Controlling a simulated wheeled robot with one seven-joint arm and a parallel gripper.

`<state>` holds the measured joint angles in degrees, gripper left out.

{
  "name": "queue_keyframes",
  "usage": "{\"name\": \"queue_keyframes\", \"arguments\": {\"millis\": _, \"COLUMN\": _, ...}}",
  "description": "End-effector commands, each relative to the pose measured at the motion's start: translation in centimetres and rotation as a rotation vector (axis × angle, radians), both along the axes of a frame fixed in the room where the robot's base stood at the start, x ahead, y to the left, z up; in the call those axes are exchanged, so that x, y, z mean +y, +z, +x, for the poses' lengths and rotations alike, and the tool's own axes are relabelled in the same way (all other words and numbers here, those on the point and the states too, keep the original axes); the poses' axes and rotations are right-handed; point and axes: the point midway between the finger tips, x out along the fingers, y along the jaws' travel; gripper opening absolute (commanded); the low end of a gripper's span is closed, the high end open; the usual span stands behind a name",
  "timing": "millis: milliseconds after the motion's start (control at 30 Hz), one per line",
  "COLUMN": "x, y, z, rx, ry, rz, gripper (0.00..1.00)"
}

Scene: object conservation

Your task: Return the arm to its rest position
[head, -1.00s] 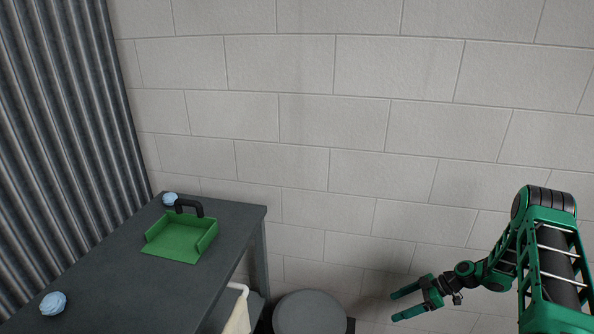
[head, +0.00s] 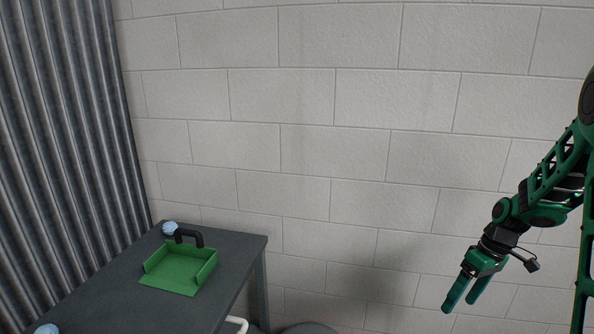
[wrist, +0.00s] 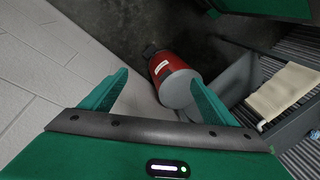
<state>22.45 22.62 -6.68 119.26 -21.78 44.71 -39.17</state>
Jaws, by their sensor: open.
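My gripper (head: 464,294) is at the lower right of the head view, its two green fingers pointing down and spread apart with nothing between them. It is well to the right of the table and in front of the block wall. The wrist view shows both fingers of my gripper (wrist: 158,97) open, with empty space between them. My green arm (head: 555,180) comes in from the right edge of the head view and bends down to the gripper.
A dark table (head: 100,285) at lower left holds a green dustpan-like tray (head: 175,272) with a black handle and two light-blue crumpled lumps (head: 169,228). A red and grey cylinder (wrist: 174,82) stands on the floor. A cream cloth (wrist: 284,90) hangs nearby. The block wall (head: 330,120) is behind.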

Motion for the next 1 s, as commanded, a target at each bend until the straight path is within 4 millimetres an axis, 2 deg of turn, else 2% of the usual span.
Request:
{"name": "queue_keyframes", "arguments": {"millis": 33, "x": 0.0, "y": 1.6, "z": -1.1, "rx": 0.005, "ry": -0.039, "rz": -0.025, "gripper": 0.81}}
{"name": "queue_keyframes", "arguments": {"millis": 200, "x": 0.0, "y": 5.7, "z": -5.2, "rx": 0.036, "ry": -0.193, "rz": -0.098, "gripper": 0.81}}
{"name": "queue_keyframes", "arguments": {"millis": 500, "x": 0.6, "y": 11.0, "z": -13.5, "rx": 0.071, "ry": -0.482, "rz": -0.194, "gripper": 0.81}}
{"name": "queue_keyframes", "arguments": {"millis": 800, "x": 1.6, "y": 13.7, "z": -22.4, "rx": 0.092, "ry": -0.781, "rz": -0.243, "gripper": 0.81}}
{"name": "queue_keyframes", "arguments": {"millis": 1000, "x": 2.2, "y": 14.0, "z": -26.8, "rx": 0.104, "ry": -0.927, "rz": -0.251, "gripper": 0.81}}
